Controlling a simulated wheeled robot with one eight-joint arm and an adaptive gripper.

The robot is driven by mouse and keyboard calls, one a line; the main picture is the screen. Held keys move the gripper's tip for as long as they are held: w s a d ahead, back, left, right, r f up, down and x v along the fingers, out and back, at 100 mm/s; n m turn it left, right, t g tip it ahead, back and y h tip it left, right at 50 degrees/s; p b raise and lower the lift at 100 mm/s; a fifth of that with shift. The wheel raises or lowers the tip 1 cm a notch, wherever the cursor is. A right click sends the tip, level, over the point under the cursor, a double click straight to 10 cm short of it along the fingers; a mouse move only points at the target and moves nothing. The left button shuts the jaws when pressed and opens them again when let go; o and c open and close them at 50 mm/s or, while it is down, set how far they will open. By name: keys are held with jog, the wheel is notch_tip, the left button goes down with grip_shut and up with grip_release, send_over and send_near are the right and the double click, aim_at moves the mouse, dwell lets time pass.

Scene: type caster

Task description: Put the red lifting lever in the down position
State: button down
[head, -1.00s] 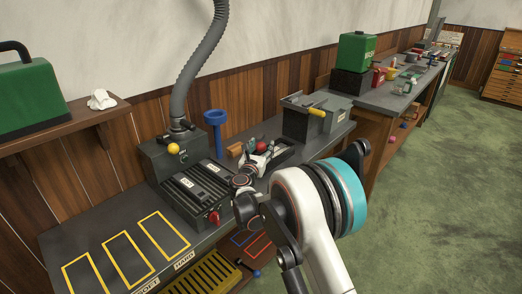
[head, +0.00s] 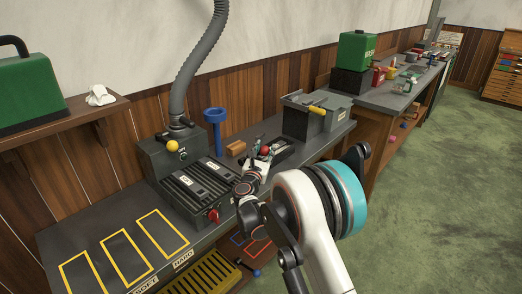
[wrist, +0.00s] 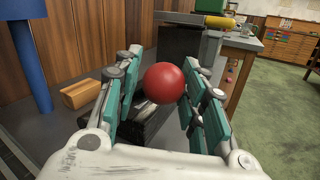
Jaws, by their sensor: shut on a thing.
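The red ball knob of the lifting lever (wrist: 164,83) sits between the teal pads of my gripper (wrist: 163,68) in the wrist view. The fingers are shut on it, one at each side. The knob also shows in the head view as a small red ball (head: 265,150), at the end of my arm over the bench. The lever's shaft is hidden behind the knob and the gripper. A black device (wrist: 155,122) lies below the knob, partly covered by the fingers.
A blue funnel stand (head: 215,128) and a wooden block (head: 236,148) stand left of the knob. A grey bin with a yellow handle (head: 318,112) stands at the right. A dark box with a red dial (head: 196,188) is nearer. The outlined bench area is clear.

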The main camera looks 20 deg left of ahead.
jog(key=shift+s+d+f+m+t+h+b, duration=0.35)
jog(key=shift+d+f+m, duration=0.3)
jog(key=shift+f+m, duration=0.45)
jog(key=shift+s+d+f+m+t+h, duration=0.15)
jog(key=shift+d+f+m+t, duration=0.4)
jog(key=shift+f+m, duration=0.55)
jog(key=shift+s+d+f+m+t+h+b, duration=0.25)
jog(key=shift+d+f+m, duration=0.5)
jog(key=shift+f, duration=0.6)
jog(key=shift+w, duration=0.1)
jog(key=c, duration=1.2)
grip_release()
jog(key=shift+o, duration=0.5)
jog(key=shift+w+f, duration=0.1)
jog(key=shift+a, duration=0.1)
